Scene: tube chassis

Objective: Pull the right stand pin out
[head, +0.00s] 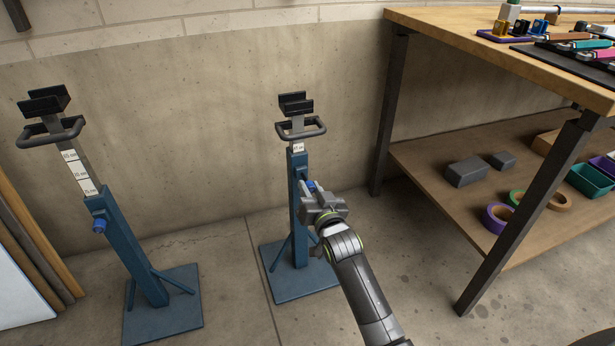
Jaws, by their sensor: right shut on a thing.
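The right stand (299,225) is a blue post on a square base with a dark cradle and a loop handle on top. My right gripper (313,190) is at the right side of its post, shut on the blue right stand pin (311,185). The jaws hide most of the pin, so I cannot tell how deep it sits. The left stand (130,245) is taller, with several height labels showing and its own blue pin (99,226) on its post. My left gripper is not in view.
A wooden workbench (450,27) with dark legs stands at the right. Its lower shelf (440,190) holds grey blocks, tape rolls and bins. A concrete wall (200,110) is behind the stands. Floor between the two stands is clear.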

